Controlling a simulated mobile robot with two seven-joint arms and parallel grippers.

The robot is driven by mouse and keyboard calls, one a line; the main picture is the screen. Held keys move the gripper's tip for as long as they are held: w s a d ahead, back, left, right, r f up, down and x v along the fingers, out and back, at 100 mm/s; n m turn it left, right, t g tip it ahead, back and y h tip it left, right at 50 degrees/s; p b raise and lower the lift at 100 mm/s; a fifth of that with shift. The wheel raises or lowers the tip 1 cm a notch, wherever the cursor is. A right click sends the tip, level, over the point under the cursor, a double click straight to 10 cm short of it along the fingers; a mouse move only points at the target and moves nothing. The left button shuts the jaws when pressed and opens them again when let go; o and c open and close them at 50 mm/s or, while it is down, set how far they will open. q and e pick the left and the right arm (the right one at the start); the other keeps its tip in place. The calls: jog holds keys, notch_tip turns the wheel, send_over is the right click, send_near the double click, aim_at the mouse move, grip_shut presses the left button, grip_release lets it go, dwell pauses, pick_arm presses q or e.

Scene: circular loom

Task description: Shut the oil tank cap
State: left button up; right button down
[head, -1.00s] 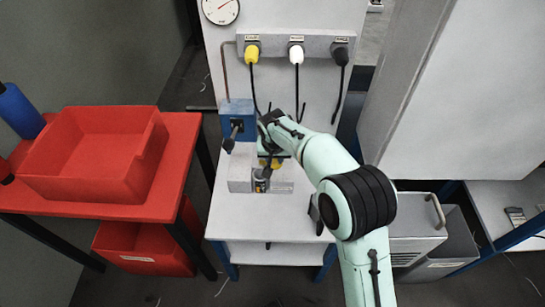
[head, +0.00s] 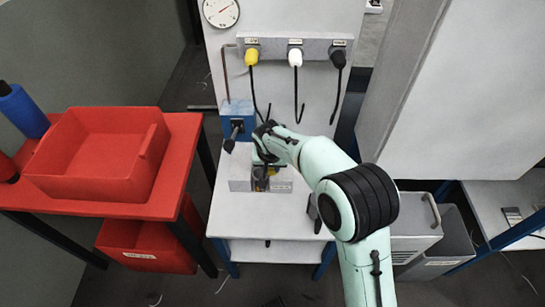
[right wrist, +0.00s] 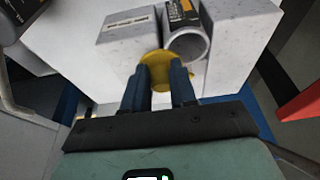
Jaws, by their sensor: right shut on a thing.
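The oil tank (head: 240,178) is a pale grey block on the white bench; its labelled grey body also shows in the right wrist view (right wrist: 125,40). The yellow cap (right wrist: 157,66) sits between the blue fingers of my right gripper (right wrist: 160,78), which is shut on it. The cap is against or very near the tank's face; I cannot tell whether it is seated. In the head view my right wrist hides most of the cap and the fingers. My left gripper is in neither view.
A grey cylinder with a dark and yellow label (right wrist: 187,42) is beside the cap. A blue box with a black lever (head: 237,120) is just behind left. Plugs with hanging cables (head: 295,57) line the back panel. A red tray (head: 95,190) stands left. The bench front is clear.

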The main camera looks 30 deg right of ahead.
jog(key=shift+s+a+f+p, duration=0.1)
jog(key=shift+a+f+p, duration=0.1)
jog(key=shift+a, duration=0.45)
jog(key=shift+s+a+f+p, duration=0.1)
jog(key=shift+a+p, duration=0.05)
jog(key=shift+a, duration=0.45)
jog(key=shift+w+a+r+p, duration=0.15)
jog(key=shift+a+p, duration=0.2)
jog(key=shift+a, duration=0.6)
jog(key=shift+w+a, duration=0.2)
jog(key=shift+a, duration=0.1)
jog(key=c, duration=0.8)
grip_release()
jog(key=shift+w, duration=0.15)
jog(key=shift+o, duration=0.2)
jog(key=shift+d, duration=0.1)
